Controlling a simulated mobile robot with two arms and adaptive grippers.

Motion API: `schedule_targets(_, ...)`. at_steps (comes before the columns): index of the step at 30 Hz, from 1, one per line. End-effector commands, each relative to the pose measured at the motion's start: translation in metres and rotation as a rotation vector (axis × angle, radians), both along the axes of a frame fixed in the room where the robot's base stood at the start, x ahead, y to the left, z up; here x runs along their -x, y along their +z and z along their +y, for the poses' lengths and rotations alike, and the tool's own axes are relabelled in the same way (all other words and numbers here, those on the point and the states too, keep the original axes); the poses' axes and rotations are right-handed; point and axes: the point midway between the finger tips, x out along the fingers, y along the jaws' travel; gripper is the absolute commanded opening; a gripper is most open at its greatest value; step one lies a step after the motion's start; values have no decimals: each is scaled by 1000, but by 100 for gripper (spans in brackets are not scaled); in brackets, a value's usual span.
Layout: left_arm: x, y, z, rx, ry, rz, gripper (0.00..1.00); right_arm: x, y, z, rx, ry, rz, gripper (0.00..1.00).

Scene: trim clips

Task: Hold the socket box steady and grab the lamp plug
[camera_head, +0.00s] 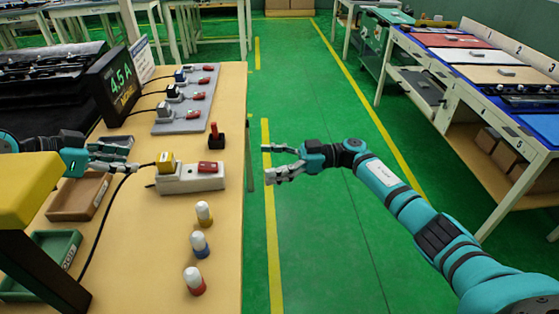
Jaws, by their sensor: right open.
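The white socket box (200,184) lies near the table's right edge, with a red switch (210,168) on top. A yellow plug (165,160) with a dark cable sits at its left end; no label shows whether this is the lamp plug. My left gripper (133,160) is left of the socket box, apart from it, with its fingers spread and nothing visible between them. My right gripper (268,164) is open and empty, beyond the table's right edge over the floor, right of the socket box.
A grey strip (170,126) with several plugs and red switches lies behind. A red-handled black switch (214,140) stands nearby. Three white-topped pegs, yellow (204,214), blue (200,244) and red (194,281), stand in front. A brown tray (70,206) and green tray (68,240) lie left.

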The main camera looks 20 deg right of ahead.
Motion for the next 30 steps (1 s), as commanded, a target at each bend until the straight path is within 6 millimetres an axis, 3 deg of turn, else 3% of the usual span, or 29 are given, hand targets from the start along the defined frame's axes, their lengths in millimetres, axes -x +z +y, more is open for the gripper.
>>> schedule_targets(18,0,0,0,0,0,0,38,-25,1,120,-5,1,-2,85)
schedule_targets(24,0,0,0,0,0,0,38,-30,1,140,-4,-2,-2,85)
schedule_targets(30,0,0,0,0,0,0,38,-32,0,147,-3,-2,-2,85)
